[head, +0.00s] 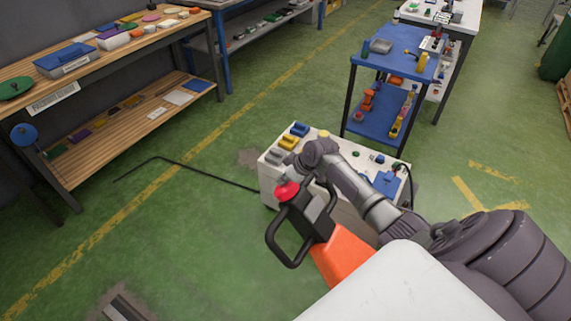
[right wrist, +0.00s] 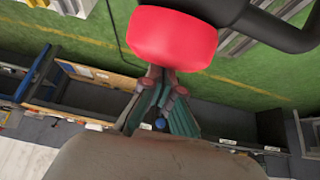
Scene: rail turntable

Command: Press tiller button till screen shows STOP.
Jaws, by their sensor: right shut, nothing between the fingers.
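The tiller has a black loop handle (head: 289,240) and an orange body (head: 342,258), standing in front of me. A red mushroom-shaped button (head: 287,191) sits on top of the tiller head. In the right wrist view the red button (right wrist: 172,38) is large and close. My right gripper (right wrist: 160,74) is shut and empty, its fingertips right at the button's edge; I cannot tell whether they touch. In the head view the right gripper (head: 304,177) is beside the button, partly hidden by its wrist. No readable screen shows. My left gripper is not in view.
A white workbench (head: 273,185) with small coloured blocks stands just behind the tiller. A blue cart (head: 378,57) is beyond it. A wooden shelf bench (head: 150,118) is at the left. Green floor (head: 190,210) is open between them, with a thin black rod (head: 215,177) across it.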

